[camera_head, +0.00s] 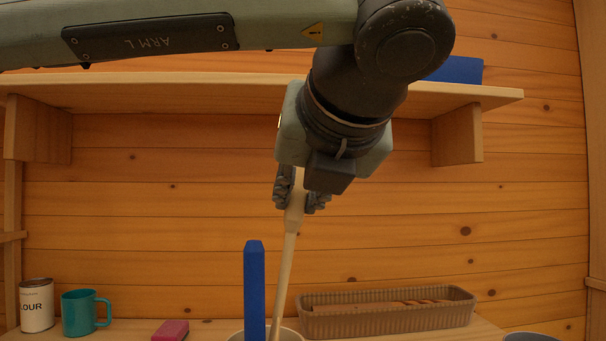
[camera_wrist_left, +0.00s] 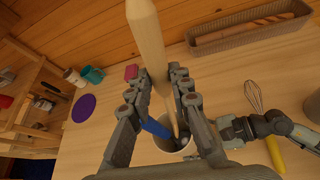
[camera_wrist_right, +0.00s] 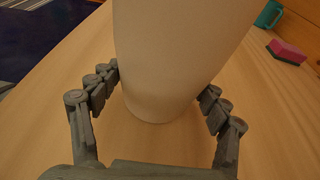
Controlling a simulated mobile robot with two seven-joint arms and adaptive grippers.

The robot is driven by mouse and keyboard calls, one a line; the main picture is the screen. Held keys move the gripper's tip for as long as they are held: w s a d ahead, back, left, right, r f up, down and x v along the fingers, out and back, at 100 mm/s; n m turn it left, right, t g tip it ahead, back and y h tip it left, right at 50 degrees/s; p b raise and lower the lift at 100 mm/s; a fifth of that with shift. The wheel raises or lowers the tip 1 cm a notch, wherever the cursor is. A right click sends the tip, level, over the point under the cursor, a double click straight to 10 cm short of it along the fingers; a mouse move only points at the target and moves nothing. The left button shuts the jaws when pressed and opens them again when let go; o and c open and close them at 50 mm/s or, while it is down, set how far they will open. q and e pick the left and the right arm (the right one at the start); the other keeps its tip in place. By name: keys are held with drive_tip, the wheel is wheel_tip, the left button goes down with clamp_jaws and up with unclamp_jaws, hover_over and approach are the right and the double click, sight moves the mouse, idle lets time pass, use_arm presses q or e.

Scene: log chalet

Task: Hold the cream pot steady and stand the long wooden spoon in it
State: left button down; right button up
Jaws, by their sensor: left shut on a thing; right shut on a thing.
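The long wooden spoon (camera_head: 285,270) hangs near upright from my left gripper (camera_head: 300,200), which is shut on its upper part. The left wrist view shows the spoon (camera_wrist_left: 148,40) running down to the mouth of the cream pot (camera_wrist_left: 188,151). Its low end lines up with the pot mouth; how deep it reaches is hidden. In the head view only the pot's rim (camera_head: 294,334) shows, at the bottom edge. In the right wrist view my right gripper (camera_wrist_right: 160,88) is shut around the upright pot (camera_wrist_right: 180,55), one finger on each side.
A blue utensil (camera_head: 254,290) stands in the pot beside the spoon. A long basket (camera_head: 390,318) lies right, a pink sponge (camera_head: 171,330), teal mug (camera_head: 79,313) and flour tin (camera_head: 37,305) left. A whisk (camera_wrist_left: 254,97) lies near the pot. A shelf (camera_head: 180,93) crosses above.

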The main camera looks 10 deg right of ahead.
sight(293, 228)
use_arm(q)
drive_tip(key=shift+s+a+f, duration=0.1)
drive_tip(key=shift+a+f, duration=0.1)
drive_tip(key=shift+f, duration=0.7)
drive_tip(key=shift+s+a+f, duration=0.1)
drive_tip(key=shift+a+f, duration=0.05)
drive_tip(key=shift+f, duration=0.75)
drive_tip(key=shift+f, duration=0.15)
drive_tip(key=shift+f, duration=2.4)
drive_tip(key=c, duration=1.3)
unclamp_jaws()
